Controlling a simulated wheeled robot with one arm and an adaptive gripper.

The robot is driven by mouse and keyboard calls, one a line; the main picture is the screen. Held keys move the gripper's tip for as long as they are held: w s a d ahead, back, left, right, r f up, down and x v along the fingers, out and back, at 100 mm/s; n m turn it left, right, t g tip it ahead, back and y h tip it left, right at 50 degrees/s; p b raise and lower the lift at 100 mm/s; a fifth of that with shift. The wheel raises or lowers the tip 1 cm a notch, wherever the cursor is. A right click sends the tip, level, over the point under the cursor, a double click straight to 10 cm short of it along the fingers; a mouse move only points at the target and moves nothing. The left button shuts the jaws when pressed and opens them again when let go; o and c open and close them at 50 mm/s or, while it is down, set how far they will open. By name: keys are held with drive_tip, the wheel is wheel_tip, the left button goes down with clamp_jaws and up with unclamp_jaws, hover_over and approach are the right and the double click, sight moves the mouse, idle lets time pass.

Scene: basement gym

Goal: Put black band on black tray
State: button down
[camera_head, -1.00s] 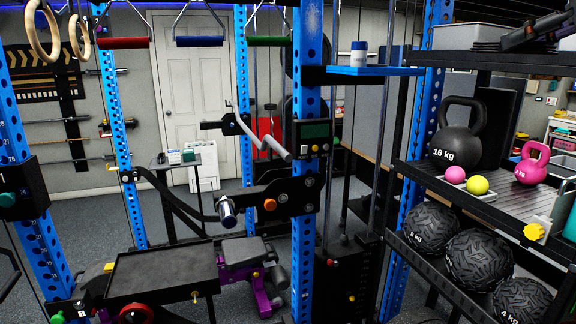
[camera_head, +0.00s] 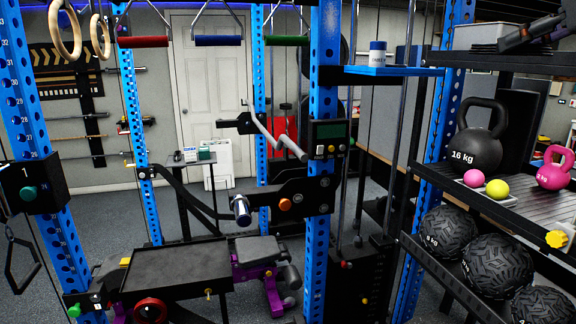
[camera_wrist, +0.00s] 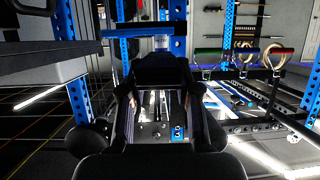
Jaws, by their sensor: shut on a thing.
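The black tray (camera_head: 182,272) is a flat, rimmed dark surface low in the rack at the lower left of the head view. It looks empty. My gripper (camera_wrist: 160,108) fills the middle of the wrist view, its two fingers shut on a dark, broad thing at the fingertips, which I take to be the black band (camera_wrist: 162,74). Its shape is hard to make out against the dark fingers. In the head view my gripper (camera_head: 508,42) shows dark at the upper right, in front of the upper shelf and far from the tray.
A blue rack upright (camera_head: 322,160) stands between the tray and the right-hand shelves. A blue shelf (camera_head: 385,71) holds a small can. Kettlebells (camera_head: 478,138) and textured balls (camera_head: 447,233) sit on the right. A bar end (camera_head: 241,211) juts out above the tray. Rings hang at upper left.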

drive_tip(key=shift+w+a, duration=0.35)
drive_tip(key=shift+w, duration=0.05)
drive_tip(key=shift+f, duration=0.1)
drive_tip(key=shift+w+a, duration=0.15)
drive_tip(key=shift+w, duration=0.2)
drive_tip(key=shift+w, duration=0.25)
drive_tip(key=shift+w+a+f, duration=0.1)
drive_tip(key=shift+w, duration=0.15)
drive_tip(key=shift+w+a, duration=0.1)
drive_tip(key=shift+a, duration=0.2)
drive_tip(key=shift+w, duration=0.15)
drive_tip(key=shift+w, duration=0.2)
drive_tip(key=shift+w+a, duration=0.1)
